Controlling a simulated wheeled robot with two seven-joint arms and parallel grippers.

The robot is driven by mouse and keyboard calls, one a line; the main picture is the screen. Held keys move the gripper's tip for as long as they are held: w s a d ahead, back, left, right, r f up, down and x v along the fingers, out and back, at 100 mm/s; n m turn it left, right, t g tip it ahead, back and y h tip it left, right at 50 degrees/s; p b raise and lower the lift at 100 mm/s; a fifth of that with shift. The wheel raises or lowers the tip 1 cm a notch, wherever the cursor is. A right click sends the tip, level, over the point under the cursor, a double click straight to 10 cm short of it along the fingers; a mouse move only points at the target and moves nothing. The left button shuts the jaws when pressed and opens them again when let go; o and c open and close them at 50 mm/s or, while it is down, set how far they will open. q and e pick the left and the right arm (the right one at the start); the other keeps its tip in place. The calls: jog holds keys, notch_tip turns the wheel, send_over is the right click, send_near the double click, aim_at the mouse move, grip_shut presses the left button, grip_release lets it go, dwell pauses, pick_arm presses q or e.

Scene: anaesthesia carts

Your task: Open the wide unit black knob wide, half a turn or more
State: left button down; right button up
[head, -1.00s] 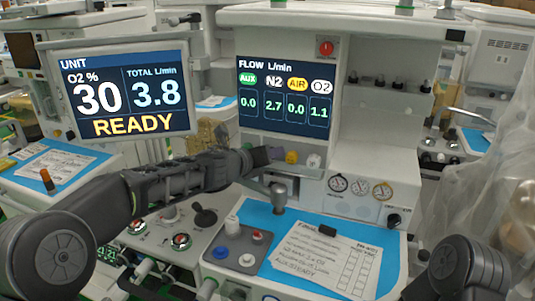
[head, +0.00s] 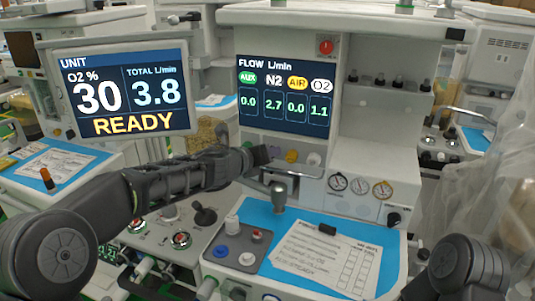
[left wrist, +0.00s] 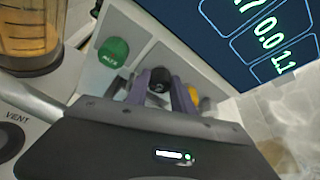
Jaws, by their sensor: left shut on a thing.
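The wide unit's black knob (left wrist: 160,80) shows in the left wrist view between the two purple-grey fingers of my left gripper (left wrist: 161,88). The fingers are shut on it from both sides. In the head view my left gripper (head: 266,156) is at the knob row under the flow display (head: 285,95) and hides the black knob there. The display reads AUX 0.0, N2 2.7, AIR 0.0, O2 1.1. My right gripper is not in view; only part of its arm shows at the lower right.
A green knob (left wrist: 113,51) is left of the held knob; a yellow knob (head: 291,156) and a white knob (head: 313,159) are to its right. A silver-topped post (head: 278,194) stands below. A paper sheet (head: 325,255) lies on the blue mat (head: 395,238).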

pick_arm(q)
jog(key=shift+f, duration=0.1)
dwell(0.3)
jog(key=shift+w+a+f+n+h+b, duration=0.1)
jog(key=shift+n+h+b, duration=0.7)
jog(key=shift+n, duration=0.5)
jog(key=shift+a+f+n+h+b, duration=0.1)
jog(key=shift+n+h+b, duration=0.7)
jog(key=shift+n, duration=0.5)
jog(key=shift+r, duration=0.1)
jog(key=c, duration=1.1)
grip_release()
jog(key=shift+b+v, duration=0.45)
jog(key=shift+v, duration=3.45)
